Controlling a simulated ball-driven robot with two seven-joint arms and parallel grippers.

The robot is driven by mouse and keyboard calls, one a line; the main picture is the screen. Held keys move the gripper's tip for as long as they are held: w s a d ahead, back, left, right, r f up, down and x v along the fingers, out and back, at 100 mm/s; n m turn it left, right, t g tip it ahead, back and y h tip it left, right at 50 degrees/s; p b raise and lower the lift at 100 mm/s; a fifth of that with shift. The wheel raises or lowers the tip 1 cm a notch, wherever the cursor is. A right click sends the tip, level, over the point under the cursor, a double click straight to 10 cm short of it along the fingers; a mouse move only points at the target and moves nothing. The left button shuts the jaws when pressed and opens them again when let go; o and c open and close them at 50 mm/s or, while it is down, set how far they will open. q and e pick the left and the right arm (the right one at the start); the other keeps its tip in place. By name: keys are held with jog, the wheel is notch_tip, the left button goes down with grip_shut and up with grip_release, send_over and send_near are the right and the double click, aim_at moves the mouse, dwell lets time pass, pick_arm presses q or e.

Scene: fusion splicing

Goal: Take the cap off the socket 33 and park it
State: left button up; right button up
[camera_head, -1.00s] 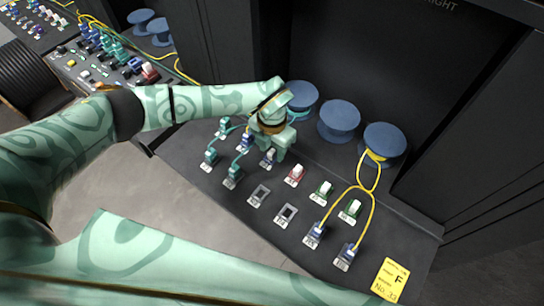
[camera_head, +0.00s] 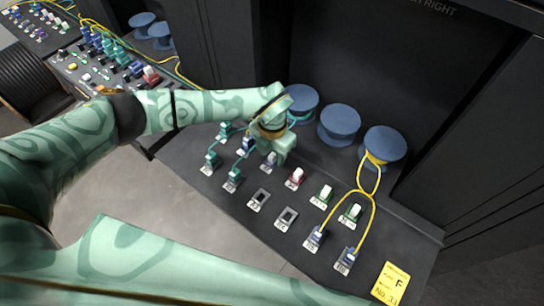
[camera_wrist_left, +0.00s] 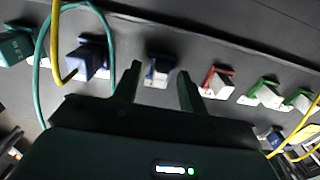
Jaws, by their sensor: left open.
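A blue socket with a pale cap (camera_head: 269,160) sits in the panel's upper row, just below my left gripper (camera_head: 277,153). In the left wrist view this capped socket (camera_wrist_left: 158,74) lies between the two fingertips of the open left gripper (camera_wrist_left: 160,80), with a gap on both sides. I cannot tell how far the fingers stand above the cap. The socket's number is too small to read. My right gripper is not in view.
A red socket with a pale cap (camera_head: 296,177) and green capped sockets (camera_head: 322,196) stand to the right. Teal and blue plugs with looped cables (camera_head: 211,160) stand left. Two empty frames (camera_head: 259,200) lie in front. Yellow cables (camera_head: 372,215) arch at right. Blue spools (camera_head: 340,123) stand behind.

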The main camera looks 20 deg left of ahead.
aim_at(272, 155)
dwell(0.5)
pick_arm(q)
grip_shut()
jog(key=shift+r+p, duration=2.8)
jog(key=shift+r, duration=0.2)
